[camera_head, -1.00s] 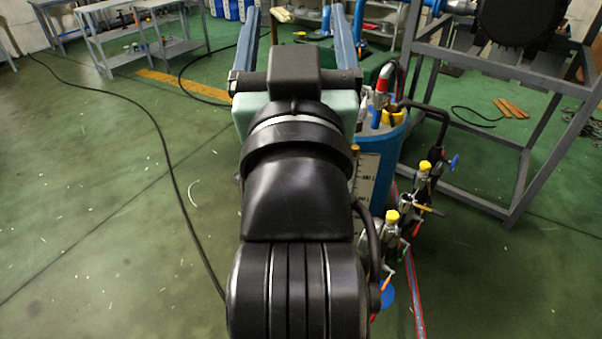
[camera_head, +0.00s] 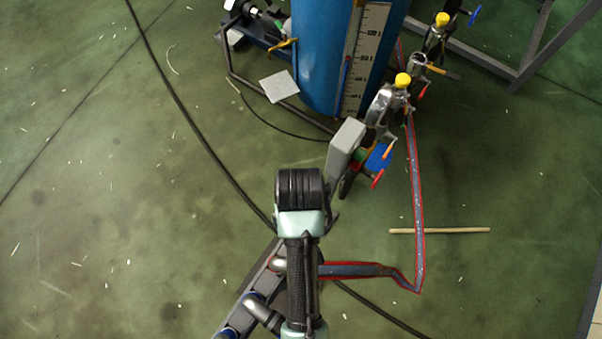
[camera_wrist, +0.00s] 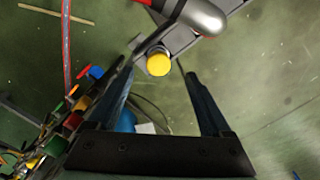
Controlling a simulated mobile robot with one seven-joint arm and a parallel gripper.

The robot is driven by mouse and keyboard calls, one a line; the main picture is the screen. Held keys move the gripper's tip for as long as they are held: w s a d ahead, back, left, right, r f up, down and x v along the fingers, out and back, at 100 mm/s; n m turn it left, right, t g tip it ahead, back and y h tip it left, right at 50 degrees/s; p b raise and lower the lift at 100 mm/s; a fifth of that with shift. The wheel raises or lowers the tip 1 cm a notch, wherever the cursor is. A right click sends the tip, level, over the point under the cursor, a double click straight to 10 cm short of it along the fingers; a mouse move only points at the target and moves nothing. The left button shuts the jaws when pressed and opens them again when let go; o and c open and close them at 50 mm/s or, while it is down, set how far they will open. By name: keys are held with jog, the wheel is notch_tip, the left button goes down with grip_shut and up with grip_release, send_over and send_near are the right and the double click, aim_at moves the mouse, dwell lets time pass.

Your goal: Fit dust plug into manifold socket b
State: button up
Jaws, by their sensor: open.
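A round yellow plug (camera_wrist: 158,65) sits at the end of a grey rail (camera_wrist: 180,42) in the wrist view, between my fingertips and a little beyond them. The rail, which I take for the manifold, also shows low in the head view (camera_head: 262,265) with silver elbows. My gripper (camera_wrist: 160,74) is open, its two blue fingers apart on either side of the plug. No contact can be seen. In the head view my arm covers the plug and fingers. I cannot tell how deep the plug sits, or which socket is b.
A silver dome with a red end (camera_wrist: 203,15) lies close beyond the plug. Yellow-capped valves (camera_head: 385,105) and a grey box (camera_head: 346,142) stand beside the blue tank (camera_head: 320,55). A red-edged hose (camera_head: 417,190) and a wooden stick (camera_head: 440,231) lie on the right floor.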

jog(key=f, duration=0.4)
jog(key=f+b, duration=0.1)
jog(key=f, duration=0.3)
jog(key=shift+w+d+f, duration=0.1)
jog(key=shift+w+f, duration=0.1)
jog(key=shift+f, duration=0.2)
grip_shut()
